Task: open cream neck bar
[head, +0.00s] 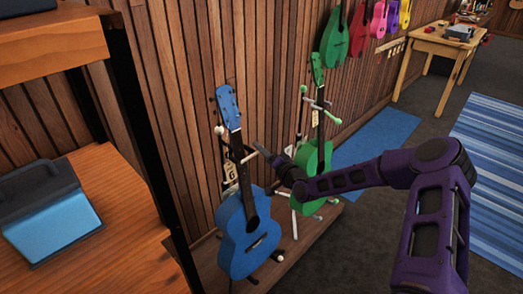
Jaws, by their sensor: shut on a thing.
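A blue ukulele (250,228) stands upright on a dark floor stand beside the wood wall. The short cream neck bar (247,158) is near its neck, at the right side, and points toward my gripper. My dark gripper (263,152) reaches in from the right and is shut on the cream neck bar near its end. The fingertips are small and dark here, so the exact grip is hard to see. A pale round knob (219,130) shows left of the blue neck.
A wooden shelf (90,190) with a blue case (50,215) fills the left. The dark floor (350,250) at right is open.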

